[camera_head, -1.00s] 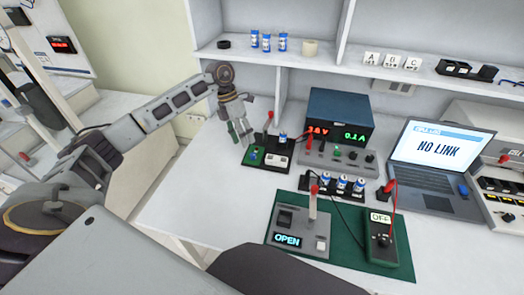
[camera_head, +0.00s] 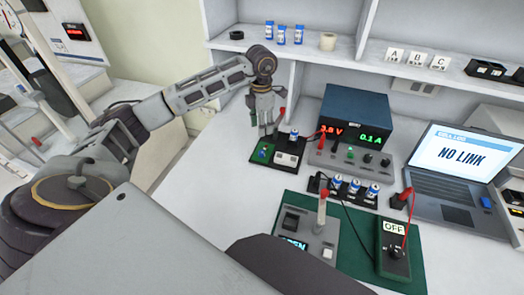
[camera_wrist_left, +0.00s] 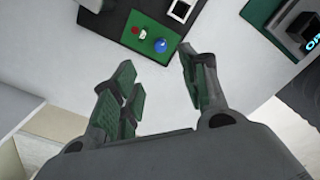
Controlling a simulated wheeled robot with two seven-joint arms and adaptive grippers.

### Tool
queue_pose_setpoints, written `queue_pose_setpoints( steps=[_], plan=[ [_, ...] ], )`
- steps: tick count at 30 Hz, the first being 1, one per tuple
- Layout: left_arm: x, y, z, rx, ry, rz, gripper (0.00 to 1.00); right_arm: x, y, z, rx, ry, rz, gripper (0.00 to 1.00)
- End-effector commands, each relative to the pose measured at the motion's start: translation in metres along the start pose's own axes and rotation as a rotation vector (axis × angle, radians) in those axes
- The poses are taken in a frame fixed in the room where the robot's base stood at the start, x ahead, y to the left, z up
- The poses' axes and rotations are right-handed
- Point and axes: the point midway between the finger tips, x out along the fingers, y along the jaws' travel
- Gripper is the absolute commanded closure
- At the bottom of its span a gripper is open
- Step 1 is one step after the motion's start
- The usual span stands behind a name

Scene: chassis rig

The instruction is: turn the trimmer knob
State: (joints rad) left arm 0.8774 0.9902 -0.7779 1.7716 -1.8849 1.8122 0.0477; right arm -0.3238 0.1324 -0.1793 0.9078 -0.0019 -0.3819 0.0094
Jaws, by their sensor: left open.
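A blue knob (camera_head: 263,152), which looks like the trimmer knob, sits on a small green circuit board on a dark base (camera_head: 278,168). In the left wrist view the blue knob (camera_wrist_left: 161,45) stands just beyond the fingertips, near a white and a red part. My left gripper (camera_head: 264,128) points down above the board's back left side, and its green-padded fingers (camera_wrist_left: 157,72) are spread apart with nothing between them. The knob lies near the gap between the fingers in the wrist view, apart from them. My right gripper is not in view.
A red-handled lever (camera_head: 282,114) and a blue can (camera_head: 294,136) stand close beside the board. A power supply (camera_head: 355,120) stands to the right. A meter (camera_head: 393,247) lies on a green mat, and a laptop (camera_head: 460,165) stands farther right. The table in front of the board is clear.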

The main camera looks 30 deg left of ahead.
Motion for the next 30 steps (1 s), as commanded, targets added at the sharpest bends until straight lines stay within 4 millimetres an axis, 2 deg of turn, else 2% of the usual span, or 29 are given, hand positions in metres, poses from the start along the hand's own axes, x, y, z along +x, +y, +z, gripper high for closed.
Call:
queue_pose_setpoints(
  steps=[8, 30],
  plan=[
    [0.026, -0.001, -0.001, 0.0, 0.003, -0.002, 0.56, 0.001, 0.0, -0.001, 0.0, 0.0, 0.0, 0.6],
    [0.12, -0.001, 0.0, -0.001, 0.001, -0.002, 0.56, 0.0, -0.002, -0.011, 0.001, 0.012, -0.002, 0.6]
  ],
)
